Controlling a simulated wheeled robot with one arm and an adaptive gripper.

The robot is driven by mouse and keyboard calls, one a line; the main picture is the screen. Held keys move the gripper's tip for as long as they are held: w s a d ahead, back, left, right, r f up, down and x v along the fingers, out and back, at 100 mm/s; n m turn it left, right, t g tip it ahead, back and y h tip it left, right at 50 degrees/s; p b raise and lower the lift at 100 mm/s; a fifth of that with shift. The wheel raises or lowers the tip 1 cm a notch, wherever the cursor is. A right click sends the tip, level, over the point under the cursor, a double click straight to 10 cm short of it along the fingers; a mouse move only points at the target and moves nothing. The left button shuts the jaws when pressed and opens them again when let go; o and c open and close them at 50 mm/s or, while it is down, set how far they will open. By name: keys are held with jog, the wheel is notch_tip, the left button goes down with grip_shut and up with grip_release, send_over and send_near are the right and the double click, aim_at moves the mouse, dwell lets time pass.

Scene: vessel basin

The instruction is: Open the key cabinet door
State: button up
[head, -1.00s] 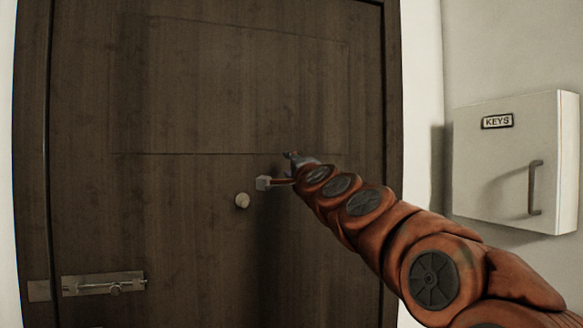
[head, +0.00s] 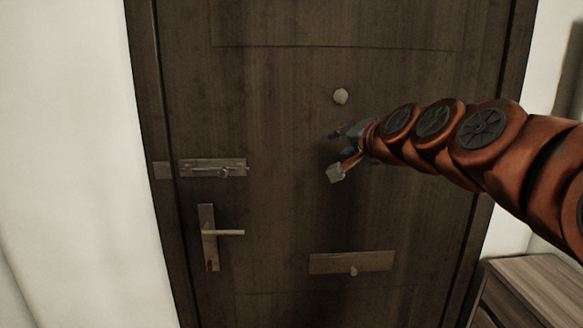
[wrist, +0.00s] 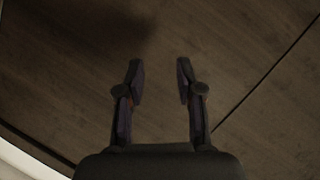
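The key cabinet is in neither view now. My gripper (head: 340,155) is in front of a dark wooden door in the head view, at the end of my orange arm, which comes in from the right. Its two fingers are spread apart. In the wrist view the fingers of my gripper (wrist: 160,85) also stand apart with nothing between them, and brown wood shows behind them.
The dark door (head: 280,110) fills the middle of the head view. A wooden cabinet (head: 545,275) stands at the lower right. White wall is at the left.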

jog(key=s+d+f+n+g+h, duration=0.1)
jog(key=s+f+n+g, duration=0.2)
jog(key=s+f, duration=1.1)
jog(key=s+f+n+g+h, duration=0.2)
jog(key=s+f+g, duration=0.6)
jog(key=s+f, duration=0.7)
jog(key=shift+d+n+g, duration=0.3)
jog(key=shift+d+n, duration=0.1)
jog(key=shift+n, duration=0.5)
jog(key=s+d+f+g, duration=0.1)
jog(key=s, duration=0.3)
jog(key=s+d+f+g+h, duration=0.1)
jog(key=s+d+f, duration=0.1)
jog(key=s, duration=0.3)
jog(key=s+d+f+n+g, duration=0.1)
jog(key=s+f+g, duration=0.1)
jog(key=s, duration=0.2)
jog(key=shift+s+d+h, duration=0.2)
jog(key=shift+d+h, duration=0.2)
jog(key=shift+c, duration=0.9)
jog(key=shift+s+f, duration=0.1)
jog(key=shift+c, duration=0.8)
jog(key=c, duration=0.3)
grip_shut()
